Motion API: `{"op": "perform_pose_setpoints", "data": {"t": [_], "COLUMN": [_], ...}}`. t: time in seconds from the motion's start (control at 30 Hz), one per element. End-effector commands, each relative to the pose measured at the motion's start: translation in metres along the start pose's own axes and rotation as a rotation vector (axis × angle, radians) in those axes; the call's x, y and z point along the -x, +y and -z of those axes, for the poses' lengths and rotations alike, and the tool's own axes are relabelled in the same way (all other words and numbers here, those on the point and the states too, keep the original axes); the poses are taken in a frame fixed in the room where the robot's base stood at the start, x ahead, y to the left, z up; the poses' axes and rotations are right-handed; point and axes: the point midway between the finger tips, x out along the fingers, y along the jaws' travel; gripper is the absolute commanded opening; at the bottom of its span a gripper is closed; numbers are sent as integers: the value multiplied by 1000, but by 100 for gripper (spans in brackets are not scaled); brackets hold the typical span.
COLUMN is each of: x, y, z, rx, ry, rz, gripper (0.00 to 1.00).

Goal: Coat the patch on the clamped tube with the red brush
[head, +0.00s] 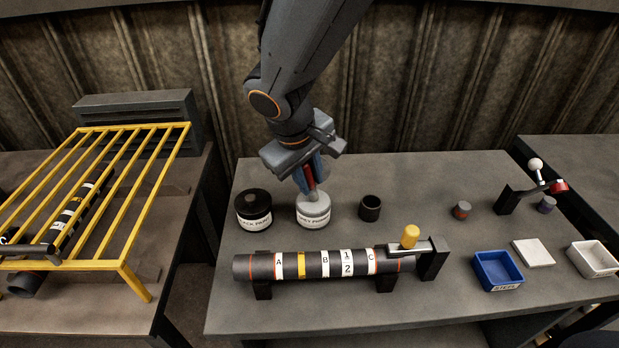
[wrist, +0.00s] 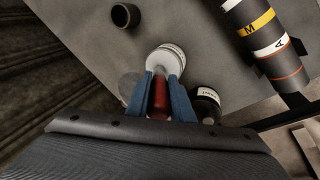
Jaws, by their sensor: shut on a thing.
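My gripper (head: 310,177) is shut on the red brush (head: 309,178), whose red handle also shows between the blue fingers in the wrist view (wrist: 159,97). The brush points down at the top of the white-grey primer pot (head: 314,212); its bristles are not visible, and I cannot tell how deep it is in the pot. The clamped tube (head: 300,265) lies level in front of the pots. It is dark, with white bands lettered A, B and C, a yellow band and a band marked 1 and 2. A clamp with a yellow handle (head: 409,236) holds its right end.
A black paint pot (head: 254,210) stands left of the primer pot, and an empty dark cup (head: 370,207) right of it. A blue tray (head: 497,271), a white pad (head: 533,252) and a white tray (head: 594,258) lie at right. A yellow rack guard (head: 128,268) stands at left.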

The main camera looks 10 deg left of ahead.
Motion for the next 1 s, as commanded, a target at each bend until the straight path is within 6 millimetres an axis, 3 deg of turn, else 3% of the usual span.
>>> {"op": "perform_pose_setpoints", "data": {"t": [0.27, 1.0], "x": [1, 51], "y": [0, 17], "z": [-1, 7], "rx": [0, -1], "ry": [-3, 0], "rz": [1, 0], "gripper": [0, 0]}}
